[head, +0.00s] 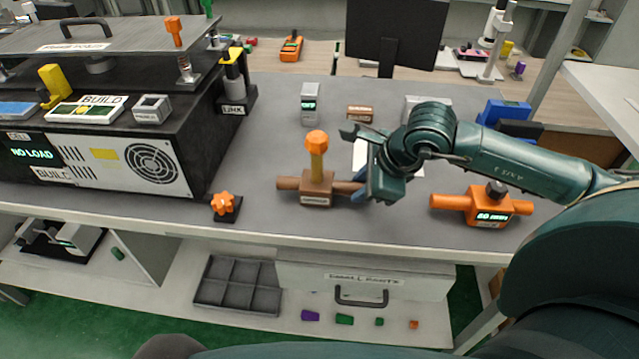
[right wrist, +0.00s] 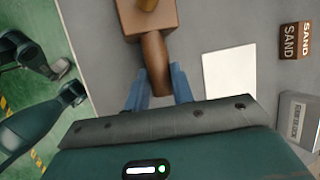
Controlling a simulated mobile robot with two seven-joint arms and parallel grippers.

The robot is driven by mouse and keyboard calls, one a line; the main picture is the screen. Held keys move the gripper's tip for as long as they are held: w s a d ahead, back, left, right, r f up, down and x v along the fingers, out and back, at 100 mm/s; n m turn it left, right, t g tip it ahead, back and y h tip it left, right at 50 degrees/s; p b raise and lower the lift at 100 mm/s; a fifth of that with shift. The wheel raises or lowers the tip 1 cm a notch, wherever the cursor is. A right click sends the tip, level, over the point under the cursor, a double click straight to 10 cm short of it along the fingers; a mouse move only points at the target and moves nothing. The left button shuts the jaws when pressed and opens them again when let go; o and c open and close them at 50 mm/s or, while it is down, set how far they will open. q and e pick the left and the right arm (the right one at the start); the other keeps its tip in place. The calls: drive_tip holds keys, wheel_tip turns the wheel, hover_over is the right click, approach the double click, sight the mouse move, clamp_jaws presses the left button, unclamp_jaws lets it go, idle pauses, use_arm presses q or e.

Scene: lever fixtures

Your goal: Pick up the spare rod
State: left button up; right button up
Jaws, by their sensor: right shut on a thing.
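A brown block fixture (head: 317,188) stands on the grey bench in the head view. A yellow lever with an orange knob (head: 316,143) rises from it, and brown round stubs stick out of both sides. My right gripper (head: 362,190) is shut on the right-hand brown stub, which shows between the blue fingers in the right wrist view (right wrist: 155,62). The stub still meets the block. I cannot pick out a separate loose spare rod in either view. My left gripper does not show clearly.
An orange fixture with a display (head: 476,207) stands to the right. An orange star knob (head: 223,204) on a dark base is near the front edge. A black machine (head: 110,150) fills the left. A brown SAND block (right wrist: 295,40) and white sheet (right wrist: 230,74) lie beyond the gripper.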

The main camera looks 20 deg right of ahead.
clamp_jaws()
drive_tip(key=shift+r, duration=0.2)
